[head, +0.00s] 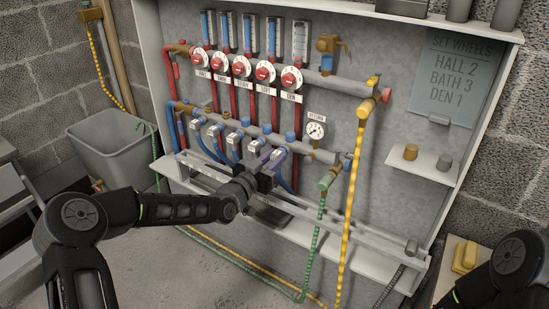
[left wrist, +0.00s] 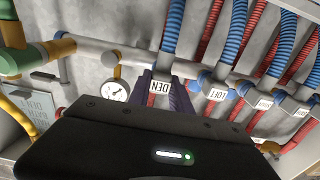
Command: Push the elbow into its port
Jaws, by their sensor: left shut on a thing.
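My left gripper (head: 270,160) is at the right end of the lower manifold's row of valve heads. In the left wrist view its purple fingers (left wrist: 164,92) sit on either side of a small grey block labelled DEN (left wrist: 160,87), shut on it. A blue ribbed pipe (left wrist: 173,25) lines up with this block. I cannot make out a separate elbow at the fingers, nor its port; the black gripper body hides the lower part. A green fitting (head: 328,179) is at the manifold's right end, with a green hose below. My right gripper is out of view.
Several red-centred dials (head: 265,72) sit above on red pipes. A round gauge (head: 315,130) is right of my left gripper. Yellow (head: 352,205) and green hoses hang in front of the cabinet. A grey bin (head: 108,140) stands left. A sign (head: 455,75) reads HALL 2, BATH 3, DEN 1.

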